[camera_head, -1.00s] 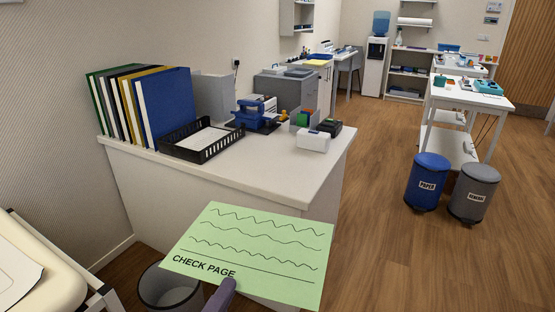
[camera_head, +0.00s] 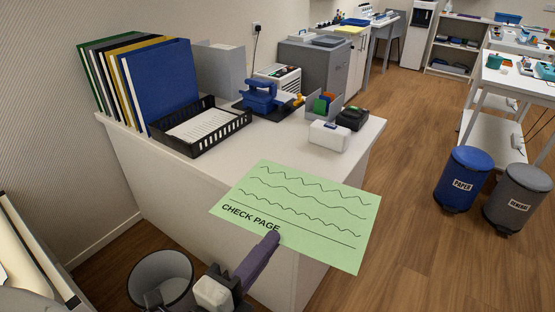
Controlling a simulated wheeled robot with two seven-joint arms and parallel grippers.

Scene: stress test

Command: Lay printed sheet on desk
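A green printed sheet (camera_head: 300,208) with wavy lines and the words CHECK PAGE shows in the middle of the head view. My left gripper (camera_head: 272,240) has its purple finger at the sheet's near edge and looks shut on it; the second finger is hidden. The sheet is held out flat and slightly tilted. In the picture it overlaps the front edge of the white desk (camera_head: 262,146); I cannot tell its exact height above the top. My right gripper is not in view.
The desk holds several upright binders (camera_head: 160,85), a black paper tray (camera_head: 200,128), a blue punch (camera_head: 259,97) and a white box (camera_head: 329,135). The front strip of the desktop is bare.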

